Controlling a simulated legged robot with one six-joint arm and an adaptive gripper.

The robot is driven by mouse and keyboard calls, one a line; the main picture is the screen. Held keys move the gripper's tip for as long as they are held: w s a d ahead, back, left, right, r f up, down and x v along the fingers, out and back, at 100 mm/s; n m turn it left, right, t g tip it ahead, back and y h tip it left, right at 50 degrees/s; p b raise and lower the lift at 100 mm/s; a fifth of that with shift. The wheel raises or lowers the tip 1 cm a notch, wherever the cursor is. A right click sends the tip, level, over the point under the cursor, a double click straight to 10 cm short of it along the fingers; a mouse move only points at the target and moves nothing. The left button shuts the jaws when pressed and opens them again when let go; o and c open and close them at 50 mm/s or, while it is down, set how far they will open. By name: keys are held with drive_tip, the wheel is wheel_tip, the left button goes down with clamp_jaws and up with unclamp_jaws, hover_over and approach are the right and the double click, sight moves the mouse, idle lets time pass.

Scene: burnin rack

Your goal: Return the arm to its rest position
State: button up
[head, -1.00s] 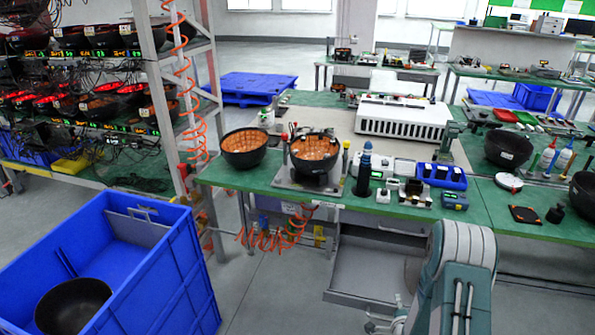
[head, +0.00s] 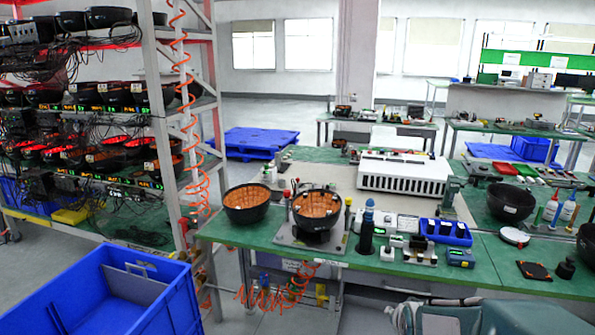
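A part of my own arm (head: 440,317) shows at the bottom right, low in front of the green workbench (head: 395,272). It is cut off by the lower edge of the picture. My gripper is not in view, so its opening and anything it may hold are hidden.
A blue bin (head: 110,308) stands at the lower left beside a rack (head: 168,135) of black bowl-shaped units. Two orange-lined bowls (head: 246,203) (head: 317,209) sit on the workbench near its left end. A coiled orange hose (head: 275,296) hangs below it.

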drive_tip(key=s+a+r+n+g, duration=0.1)
drive_tip(key=s+a+r+n, duration=0.1)
drive_tip(key=s, duration=0.5)
drive_tip(key=s+a+r+n+g, duration=0.1)
drive_tip(key=s+r, duration=0.3)
drive_tip(key=s, duration=0.4)
drive_tip(key=s+a+r+n+g+y, duration=0.1)
drive_tip(key=s+a+r+n, duration=0.2)
drive_tip(key=s, duration=0.4)
drive_tip(key=shift+s+a+r+n, duration=0.15)
drive_tip(key=shift+r+n, duration=0.35)
